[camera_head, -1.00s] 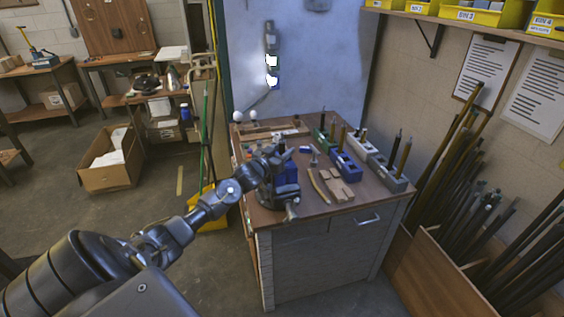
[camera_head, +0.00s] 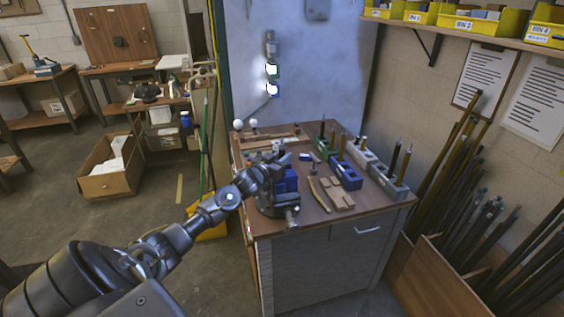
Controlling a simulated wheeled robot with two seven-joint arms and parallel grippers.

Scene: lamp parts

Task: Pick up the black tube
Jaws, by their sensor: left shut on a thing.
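Thin black tubes stand upright on the workbench, one in the grey holder (camera_head: 388,184) at the right and one in the green holder (camera_head: 322,143) at the back. A black tube (camera_head: 395,160) in the grey holder stands beside a brown one. My left gripper (camera_head: 274,172) is over the front left of the bench at the dark vise (camera_head: 278,204), left of the holders and apart from them. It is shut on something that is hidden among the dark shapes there. My right gripper is not in view.
The bench (camera_head: 320,221) also holds a blue holder (camera_head: 347,176), a white holder (camera_head: 360,154) and small wooden pieces (camera_head: 339,192). Long rods (camera_head: 484,235) lean in a wooden crate at the right. A shelf with yellow bins (camera_head: 481,24) hangs above. Floor at left is partly clear.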

